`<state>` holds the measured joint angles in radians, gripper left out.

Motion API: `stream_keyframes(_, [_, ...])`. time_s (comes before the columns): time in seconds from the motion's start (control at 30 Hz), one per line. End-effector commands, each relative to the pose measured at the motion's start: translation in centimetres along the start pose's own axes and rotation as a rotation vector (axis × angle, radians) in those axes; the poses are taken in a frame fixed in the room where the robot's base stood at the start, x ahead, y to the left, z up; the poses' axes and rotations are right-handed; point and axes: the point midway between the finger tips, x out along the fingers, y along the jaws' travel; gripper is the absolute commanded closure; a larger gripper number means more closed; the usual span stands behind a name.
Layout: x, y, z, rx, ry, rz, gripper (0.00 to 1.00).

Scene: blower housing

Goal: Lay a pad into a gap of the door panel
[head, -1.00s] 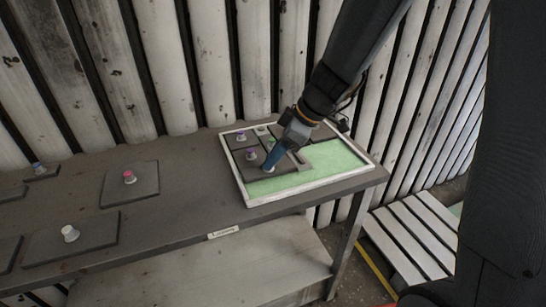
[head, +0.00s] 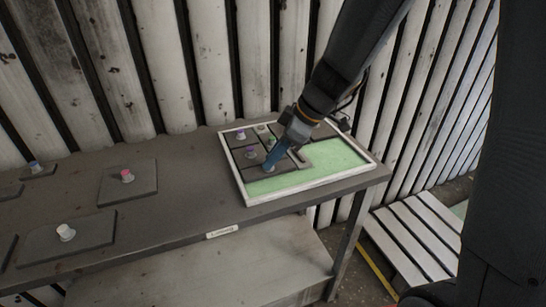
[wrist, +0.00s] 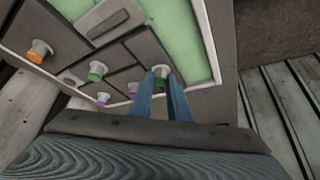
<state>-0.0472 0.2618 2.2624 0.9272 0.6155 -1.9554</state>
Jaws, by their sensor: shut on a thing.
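The door panel (head: 318,184) is a shallow white-framed tray with a green floor, on the right end of the table. Several dark grey pads with coloured knobs lie in its back and left part. My gripper (head: 268,168) reaches down over the panel, its blue fingers shut on the knob of a grey pad (wrist: 148,48). In the wrist view the pale greenish knob (wrist: 161,72) shows between the fingertips. That pad is beside other pads, with bare green floor (wrist: 184,28) on its other side. I cannot tell if it lies flush.
On the table (head: 175,215) to the left lie loose grey pads, one with a pink knob (head: 127,175) and one with a white knob (head: 66,232). A ribbed wall stands close behind the table. A slatted pallet (head: 415,235) is on the floor at right.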

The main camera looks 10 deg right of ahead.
Motion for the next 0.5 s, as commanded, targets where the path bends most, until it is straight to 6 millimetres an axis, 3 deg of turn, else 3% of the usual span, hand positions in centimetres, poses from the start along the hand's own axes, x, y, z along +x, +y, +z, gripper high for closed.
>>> stream_keyframes(0.3, [0.0,-0.02,0.01,0.0,0.0,0.0,1.0])
stream_keyframes(0.33, [0.0,-0.02,0.0,0.0,0.0,0.0,0.81])
stream_keyframes(0.43, [0.01,-0.02,0.01,0.0,0.0,0.0,0.64])
stream_keyframes(0.5, [0.01,-0.02,0.01,0.0,0.0,0.0,0.62])
